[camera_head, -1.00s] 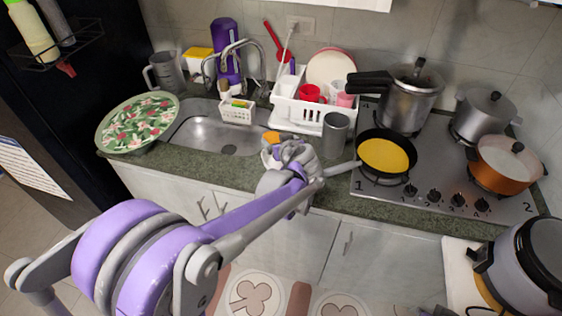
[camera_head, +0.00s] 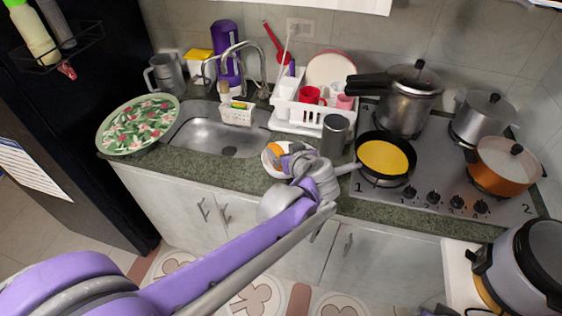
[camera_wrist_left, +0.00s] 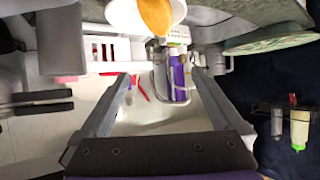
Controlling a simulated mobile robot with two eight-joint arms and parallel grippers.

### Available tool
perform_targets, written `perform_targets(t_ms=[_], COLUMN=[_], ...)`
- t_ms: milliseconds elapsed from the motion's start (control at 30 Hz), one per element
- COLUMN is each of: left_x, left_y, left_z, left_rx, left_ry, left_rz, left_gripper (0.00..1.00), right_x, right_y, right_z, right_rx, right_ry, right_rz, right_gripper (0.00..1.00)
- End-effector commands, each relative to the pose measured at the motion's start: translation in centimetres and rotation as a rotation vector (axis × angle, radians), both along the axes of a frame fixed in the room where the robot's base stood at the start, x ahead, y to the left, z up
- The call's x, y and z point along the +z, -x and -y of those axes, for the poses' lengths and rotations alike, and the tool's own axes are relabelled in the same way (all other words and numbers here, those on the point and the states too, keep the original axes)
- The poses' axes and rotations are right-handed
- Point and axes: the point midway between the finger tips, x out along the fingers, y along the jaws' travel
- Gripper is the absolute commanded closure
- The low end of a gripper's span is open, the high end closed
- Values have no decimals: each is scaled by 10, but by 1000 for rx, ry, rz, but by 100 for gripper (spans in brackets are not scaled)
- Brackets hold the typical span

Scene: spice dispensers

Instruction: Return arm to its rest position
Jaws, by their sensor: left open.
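My left arm reaches in from the lower left of the head view. My left gripper (camera_head: 294,160) is over the counter's front edge, beside a small white bowl (camera_head: 268,165) with an orange item (camera_head: 273,155) in it. The gripper and wrist hide part of the bowl. In the left wrist view the gripper (camera_wrist_left: 163,82) has its two fingers wide apart with nothing between them. The white bowl (camera_wrist_left: 175,14) and the orange item (camera_wrist_left: 155,14) show there at the top edge, beyond the fingers. My right gripper is not in view.
A grey cylinder (camera_head: 334,137) and a black pan (camera_head: 370,177) with yellow contents stand close right of the gripper. The sink (camera_head: 200,130), a dish rack (camera_head: 295,122) and a patterned plate (camera_head: 108,145) are behind and left. Open floor (camera_head: 215,295) lies before the cabinets.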

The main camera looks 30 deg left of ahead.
Motion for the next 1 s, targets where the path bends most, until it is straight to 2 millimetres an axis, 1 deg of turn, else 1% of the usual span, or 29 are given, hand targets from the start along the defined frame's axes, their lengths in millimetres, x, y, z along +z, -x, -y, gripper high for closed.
perform_targets(t_ms=[67,200,633,733,767,867,967,1000], left_x=[6,10,11,7,5,-10,-32,-42], left_y=[6,12,14,20,25,52,91,108], left_z=[8,13,14,13,12,11,17,21], left_rx=[-2,0,1,-9,-16,-75,-187,-246], left_ry=[0,-1,0,6,10,37,87,107], left_rz=[0,1,0,-26,-45,-156,-302,-357], left_gripper=[0,0,0,0,0,0,0,0], right_x=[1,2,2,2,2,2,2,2], right_y=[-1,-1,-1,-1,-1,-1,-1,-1], right_z=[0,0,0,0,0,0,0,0], right_rx=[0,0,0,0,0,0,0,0], right_ry=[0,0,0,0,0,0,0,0], right_rz=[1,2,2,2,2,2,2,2], right_gripper=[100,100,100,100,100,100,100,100])
